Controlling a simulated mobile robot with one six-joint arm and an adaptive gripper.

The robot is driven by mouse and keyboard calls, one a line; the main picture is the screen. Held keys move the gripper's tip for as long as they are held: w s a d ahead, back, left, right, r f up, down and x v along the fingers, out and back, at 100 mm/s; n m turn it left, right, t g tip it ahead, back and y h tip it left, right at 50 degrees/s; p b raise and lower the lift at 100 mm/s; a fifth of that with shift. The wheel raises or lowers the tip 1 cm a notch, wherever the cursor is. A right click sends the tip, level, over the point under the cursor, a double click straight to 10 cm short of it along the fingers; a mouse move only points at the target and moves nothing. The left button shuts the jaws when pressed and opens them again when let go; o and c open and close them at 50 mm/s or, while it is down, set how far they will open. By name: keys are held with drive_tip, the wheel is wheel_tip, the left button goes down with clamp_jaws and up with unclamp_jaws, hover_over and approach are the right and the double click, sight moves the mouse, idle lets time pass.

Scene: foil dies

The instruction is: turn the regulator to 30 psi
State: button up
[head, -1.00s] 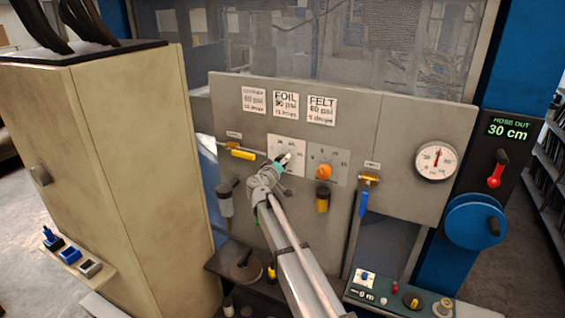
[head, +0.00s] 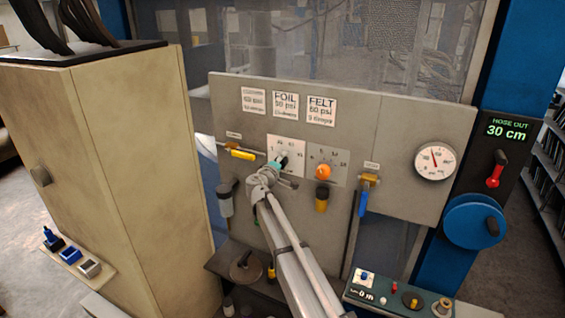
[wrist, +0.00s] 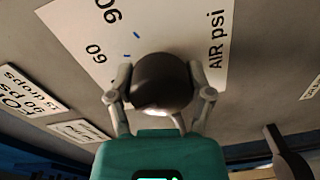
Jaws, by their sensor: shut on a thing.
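The regulator knob (wrist: 162,80) is dark and round, on a white dial plate marked "AIR psi" (wrist: 215,62), with 60 and 90 readable in the wrist view. My gripper (wrist: 163,88) is shut on the knob, one finger on each side. In the head view my gripper (head: 280,162) covers the lower left of the white dial plate (head: 298,150) and much of the knob. I cannot read where the knob points. The round gauge (head: 435,161) at the panel's right has its needle pointing up and slightly left; its numbers are too small to read.
An orange knob (head: 323,172) is just right of the regulator. A yellow-handled valve (head: 242,154) is to its left and a blue-handled lever (head: 363,203) to its right. Cards for foil (head: 285,104) and felt (head: 321,110) hang above. A beige cabinet (head: 110,150) stands left.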

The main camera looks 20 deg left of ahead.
drive_tip(key=shift+n, duration=1.2)
drive_tip(key=o, duration=1.1)
drive_tip(key=shift+w, duration=0.1)
drive_tip(key=shift+o, duration=0.2)
drive_tip(key=s, duration=0.7)
drive_tip(key=shift+s+a, duration=0.2)
drive_tip(key=shift+s, duration=0.05)
